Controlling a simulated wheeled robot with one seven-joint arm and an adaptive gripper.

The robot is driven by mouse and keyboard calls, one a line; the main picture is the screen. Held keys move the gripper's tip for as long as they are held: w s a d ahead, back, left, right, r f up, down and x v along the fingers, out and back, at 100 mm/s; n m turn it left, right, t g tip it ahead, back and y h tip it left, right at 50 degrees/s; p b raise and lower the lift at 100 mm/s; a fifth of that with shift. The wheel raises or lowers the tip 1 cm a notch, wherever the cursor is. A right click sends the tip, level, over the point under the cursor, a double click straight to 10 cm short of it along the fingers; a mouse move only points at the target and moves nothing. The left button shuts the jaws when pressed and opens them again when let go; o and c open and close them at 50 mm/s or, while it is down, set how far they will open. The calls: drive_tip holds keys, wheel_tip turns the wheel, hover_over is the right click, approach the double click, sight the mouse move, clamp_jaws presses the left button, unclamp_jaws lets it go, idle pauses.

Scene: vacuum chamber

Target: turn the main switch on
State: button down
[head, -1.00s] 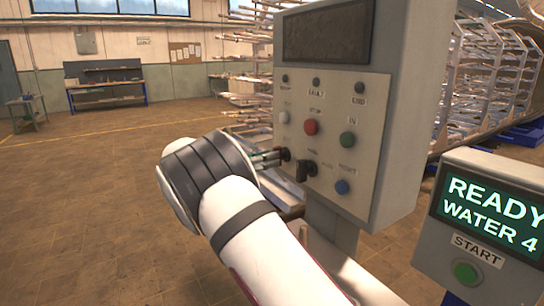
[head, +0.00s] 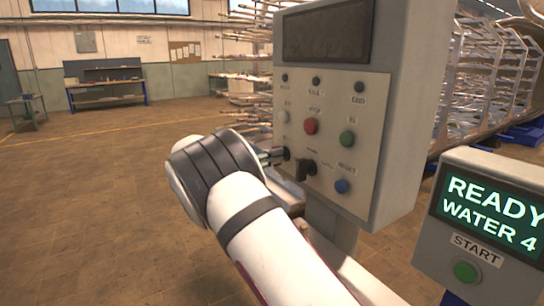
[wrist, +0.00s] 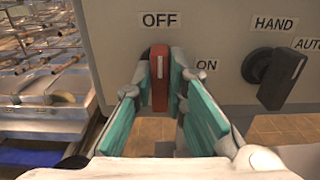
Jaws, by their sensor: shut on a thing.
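The main switch (wrist: 159,82) has a red handle with a white mark. In the wrist view it stands upright under the OFF label (wrist: 162,20), with the ON label (wrist: 206,65) to its right. My gripper (wrist: 160,92) is shut on the handle, one teal-padded finger on each side of it. In the head view my gripper (head: 273,156) reaches the lower left of the grey control panel (head: 325,180). The handle is mostly hidden there by the fingers.
A black selector knob (wrist: 283,80) marked HAND and AUTO sits right of the switch. Above it are a red button (head: 311,126) and a green button (head: 347,139); a blue button (head: 342,187) is lower right. A display box (head: 470,225) stands at right.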

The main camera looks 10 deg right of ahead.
drive_tip(key=shift+s+f+m+b, duration=0.15)
drive_tip(key=shift+m+b, duration=0.9)
drive_tip(key=shift+m, duration=1.9)
drive_tip(key=shift+s+f+m+b, duration=0.1)
drive_tip(key=shift+m+b, duration=0.9)
drive_tip(key=shift+m, duration=1.9)
drive_tip(key=shift+s+f+m+b, duration=0.15)
drive_tip(key=shift+m+b, duration=0.9)
drive_tip(key=shift+m, duration=1.9)
drive_tip(key=shift+w, duration=0.1)
drive_tip(key=c, duration=1.6)
unclamp_jaws()
